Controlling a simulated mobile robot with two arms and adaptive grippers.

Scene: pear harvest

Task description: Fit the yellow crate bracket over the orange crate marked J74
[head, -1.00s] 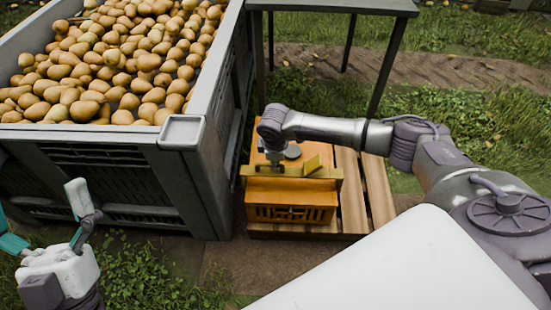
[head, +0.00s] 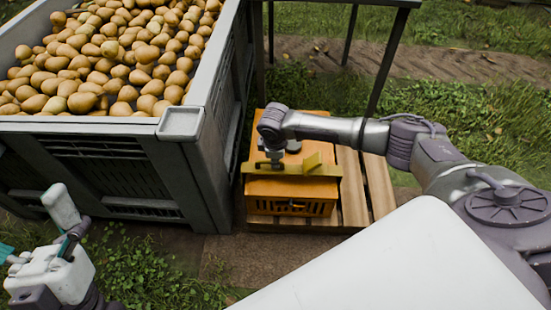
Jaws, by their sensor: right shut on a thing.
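The orange crate (head: 292,196) stands on a wooden pallet right of the pear bin, its slotted front facing me. No marking on it is legible. The yellow crate bracket (head: 318,170) is a long bar with a raised tab on its right part. It lies across the crate's upper front, roughly level; I cannot tell whether it touches or is seated. My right gripper (head: 274,160) is shut on the bracket left of its middle, and the wrist partly hides the fingers. My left gripper (head: 42,228) is at lower left, open and empty, far from the crate.
A big grey bin (head: 183,122) full of pears (head: 110,60) stands close left of the crate. A grey table (head: 345,2) stands behind. Bare pallet slats (head: 379,185) show right of the crate. Grass and soil lie in front.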

